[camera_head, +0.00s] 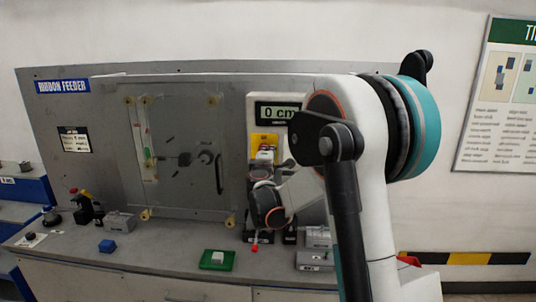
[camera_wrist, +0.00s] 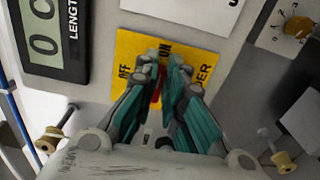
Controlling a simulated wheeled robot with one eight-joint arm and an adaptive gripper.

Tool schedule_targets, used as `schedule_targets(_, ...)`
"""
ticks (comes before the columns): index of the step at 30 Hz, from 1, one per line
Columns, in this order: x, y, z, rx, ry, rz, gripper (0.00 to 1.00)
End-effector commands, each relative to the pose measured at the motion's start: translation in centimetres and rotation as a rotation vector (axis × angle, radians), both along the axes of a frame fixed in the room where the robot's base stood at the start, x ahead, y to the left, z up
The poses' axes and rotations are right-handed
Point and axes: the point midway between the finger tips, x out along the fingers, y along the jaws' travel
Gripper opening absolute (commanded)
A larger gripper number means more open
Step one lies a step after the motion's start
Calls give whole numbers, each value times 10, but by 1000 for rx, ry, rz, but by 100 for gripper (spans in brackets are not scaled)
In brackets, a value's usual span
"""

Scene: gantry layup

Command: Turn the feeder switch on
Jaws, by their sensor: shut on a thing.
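The feeder switch sits on a yellow plate (camera_wrist: 132,48) lettered OFF, ON and, partly covered, a word ending in DER. In the wrist view my gripper (camera_wrist: 168,64) reaches over this plate with its teal-padded fingers close together. They are shut on the feeder switch (camera_wrist: 158,92), of which only a red bit shows between them. The fingers hide most of the switch, so its exact position cannot be told. In the head view the yellow plate (camera_head: 265,138) is on the panel below the length display, partly behind my gripper.
The length display (camera_head: 279,112) reads 0 cm. Left of the plate is a clear-fronted feeder box (camera_head: 183,120) with a dark handle.

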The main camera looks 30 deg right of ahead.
Motion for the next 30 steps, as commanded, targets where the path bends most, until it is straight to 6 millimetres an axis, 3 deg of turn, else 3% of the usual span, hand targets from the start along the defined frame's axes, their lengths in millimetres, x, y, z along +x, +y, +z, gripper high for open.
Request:
schedule_targets(17, -1, 0, -2, 27, -17, -1, 0)
schedule_targets(18, -1, 0, -2, 27, -17, -1, 17)
schedule_targets(20, -1, 0, -2, 27, -17, -1, 30)
schedule_targets(30, -1, 0, -1, 25, -17, 0, 30)
